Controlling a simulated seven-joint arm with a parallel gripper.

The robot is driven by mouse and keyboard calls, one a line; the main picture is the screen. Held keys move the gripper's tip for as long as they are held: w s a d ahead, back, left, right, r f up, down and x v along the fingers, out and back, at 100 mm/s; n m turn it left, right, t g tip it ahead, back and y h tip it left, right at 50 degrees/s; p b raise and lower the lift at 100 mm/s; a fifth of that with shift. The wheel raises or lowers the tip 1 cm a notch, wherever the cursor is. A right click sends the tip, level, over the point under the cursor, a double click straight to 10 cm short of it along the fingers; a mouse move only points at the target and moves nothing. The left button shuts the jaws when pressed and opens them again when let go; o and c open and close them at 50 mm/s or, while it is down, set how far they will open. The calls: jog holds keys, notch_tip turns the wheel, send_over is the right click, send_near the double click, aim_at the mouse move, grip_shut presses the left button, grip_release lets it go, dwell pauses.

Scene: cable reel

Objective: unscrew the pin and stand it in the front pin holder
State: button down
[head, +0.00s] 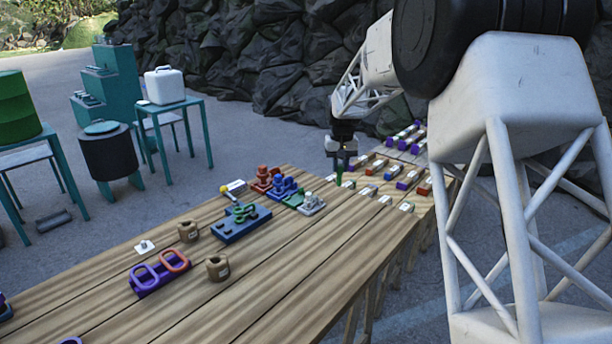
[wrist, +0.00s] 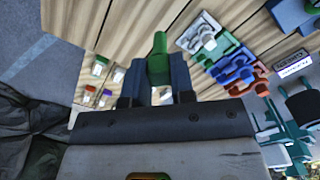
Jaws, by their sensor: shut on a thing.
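My gripper (head: 341,152) is shut on a green pin (head: 339,174), which hangs upright below the fingers at the far end of the table. In the wrist view the green pin (wrist: 158,58) shows between the two fingers. Its lower tip is near the tabletop; I cannot tell whether it touches. Two brown cylindrical holders with dark open tops stand on the table: a nearer one (head: 217,268) and a farther one (head: 188,231). Both appear empty. I cannot tell for certain which is the front pin holder.
Red (head: 264,179), blue (head: 284,187) and pale grey (head: 312,204) fittings stand in a row left of the pin. A blue plate with a green part (head: 240,222) and a purple ring stand (head: 160,277) lie nearer. Small labelled blocks (head: 408,181) are at right.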

jog(key=s+a+f+n, duration=0.1)
jog(key=a+f+n, duration=0.2)
jog(key=a, duration=1.3)
jog(key=s+a+f+n, duration=0.2)
jog(key=a+n, duration=0.1)
jog(key=a, duration=1.4)
jog(key=s+a+f+n, duration=0.1)
jog(key=a+f+n, duration=0.2)
jog(key=a, duration=1.4)
jog(key=shift+s+a+f, duration=0.15)
jog(key=shift+a+f, duration=0.05)
jog(key=shift+f, duration=0.1)
jog(key=shift+f, duration=0.3)
jog(key=shift+f, duration=1.95)
jog(key=shift+f, duration=0.7)
jog(key=c, duration=0.9)
grip_release()
